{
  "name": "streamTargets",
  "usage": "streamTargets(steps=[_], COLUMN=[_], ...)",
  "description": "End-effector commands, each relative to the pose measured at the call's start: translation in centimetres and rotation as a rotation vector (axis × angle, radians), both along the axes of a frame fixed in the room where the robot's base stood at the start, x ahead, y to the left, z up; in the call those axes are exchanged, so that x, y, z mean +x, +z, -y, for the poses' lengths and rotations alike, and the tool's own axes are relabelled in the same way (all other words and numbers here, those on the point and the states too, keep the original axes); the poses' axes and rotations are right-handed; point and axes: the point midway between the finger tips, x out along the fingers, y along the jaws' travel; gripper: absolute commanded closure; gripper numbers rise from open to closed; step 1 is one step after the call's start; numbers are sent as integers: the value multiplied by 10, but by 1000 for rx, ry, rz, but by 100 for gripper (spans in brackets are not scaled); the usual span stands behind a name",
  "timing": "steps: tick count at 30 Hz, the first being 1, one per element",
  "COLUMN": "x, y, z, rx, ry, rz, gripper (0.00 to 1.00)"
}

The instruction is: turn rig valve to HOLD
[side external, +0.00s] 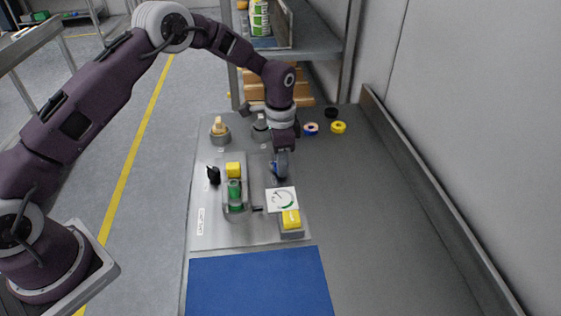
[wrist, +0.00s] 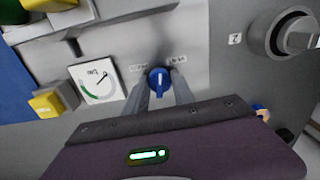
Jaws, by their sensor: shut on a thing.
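The rig valve is a blue round knob with a white pointer line, seen in the wrist view (wrist: 158,82) between my fingertips. My gripper (wrist: 160,88) is shut on the knob, one finger on each side. In the side external view, my gripper (side external: 281,160) reaches down to the panel, and the blue knob (side external: 276,168) shows partly beside it. A white dial gauge (wrist: 97,79) with a green arc is left of the knob in the wrist view; it also shows in the side view (side external: 282,200).
The grey rig panel (side external: 240,238) carries a green cylinder (side external: 234,190), yellow blocks (side external: 291,219) and a black handle (side external: 213,175). Tape rolls (side external: 338,127) lie behind at right. A blue mat (side external: 260,282) lies in front. The bench on the right is clear.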

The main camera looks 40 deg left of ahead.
Motion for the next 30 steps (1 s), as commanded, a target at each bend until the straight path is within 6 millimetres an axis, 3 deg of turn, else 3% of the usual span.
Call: streamTargets(steps=[30], x=[1], y=[1], z=[0], rx=[-1], ry=[883], rz=[3], gripper=[100])
